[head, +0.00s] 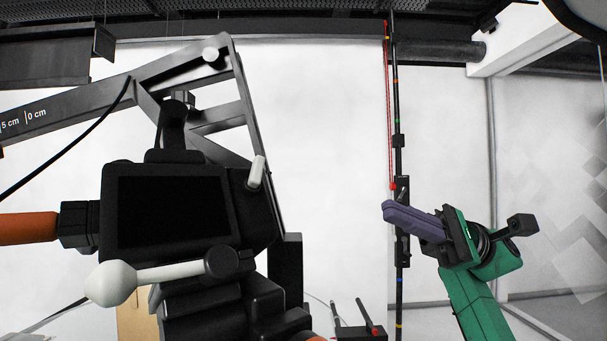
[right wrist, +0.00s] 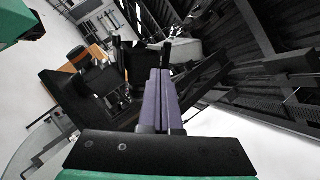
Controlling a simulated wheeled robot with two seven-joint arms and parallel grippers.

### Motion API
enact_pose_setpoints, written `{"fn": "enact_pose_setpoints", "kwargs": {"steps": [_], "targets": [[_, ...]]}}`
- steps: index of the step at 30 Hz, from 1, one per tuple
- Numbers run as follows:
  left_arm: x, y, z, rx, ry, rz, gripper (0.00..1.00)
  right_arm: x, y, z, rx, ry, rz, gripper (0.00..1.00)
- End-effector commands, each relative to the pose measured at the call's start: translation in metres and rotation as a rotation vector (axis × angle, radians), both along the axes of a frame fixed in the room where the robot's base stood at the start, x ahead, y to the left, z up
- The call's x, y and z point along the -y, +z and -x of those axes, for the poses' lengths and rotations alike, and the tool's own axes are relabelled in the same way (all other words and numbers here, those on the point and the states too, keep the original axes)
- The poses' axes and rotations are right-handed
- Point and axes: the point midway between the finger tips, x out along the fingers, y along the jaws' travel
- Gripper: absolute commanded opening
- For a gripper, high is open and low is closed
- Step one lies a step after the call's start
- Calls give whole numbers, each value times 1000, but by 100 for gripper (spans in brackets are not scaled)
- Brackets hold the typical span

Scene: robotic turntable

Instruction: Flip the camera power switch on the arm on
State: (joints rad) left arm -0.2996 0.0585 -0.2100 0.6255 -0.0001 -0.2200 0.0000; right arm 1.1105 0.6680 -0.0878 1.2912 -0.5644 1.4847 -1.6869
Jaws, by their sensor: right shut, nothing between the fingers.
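The camera (head: 172,207) is a black body with a dark screen facing me, mounted on the black arm (head: 75,107) at the left of the head view. A white-tipped lever (head: 256,172) stands on its right side, and a larger white-knobbed handle (head: 150,277) crosses below the screen. I cannot tell which part is the power switch. My right gripper (head: 387,209), with purple fingers and a green arm, is shut and empty, to the right of the camera and apart from it. Its shut fingers also show in the right wrist view (right wrist: 160,90), with dark equipment beyond. My left gripper is not in view.
A thin vertical pole (head: 398,145) with a red line stands behind my right gripper. A black item with red-tipped levers (head: 360,325) sits at the bottom middle. An orange bar (head: 28,228) joins the camera's left side. The space between camera and gripper looks free.

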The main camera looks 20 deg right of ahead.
Motion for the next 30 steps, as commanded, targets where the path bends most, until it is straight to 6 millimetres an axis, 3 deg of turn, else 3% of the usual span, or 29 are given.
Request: {"fn": "enact_pose_setpoints", "kwargs": {"steps": [9,18,23,30], "targets": [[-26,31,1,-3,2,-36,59,-58,28,8,-1,6,0,0],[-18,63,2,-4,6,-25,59,-112,51,15,-3,4,0,0],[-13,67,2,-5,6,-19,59,-123,51,16,-2,1,-1,0],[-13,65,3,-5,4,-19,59,-124,50,16,-2,1,-1,0]]}}
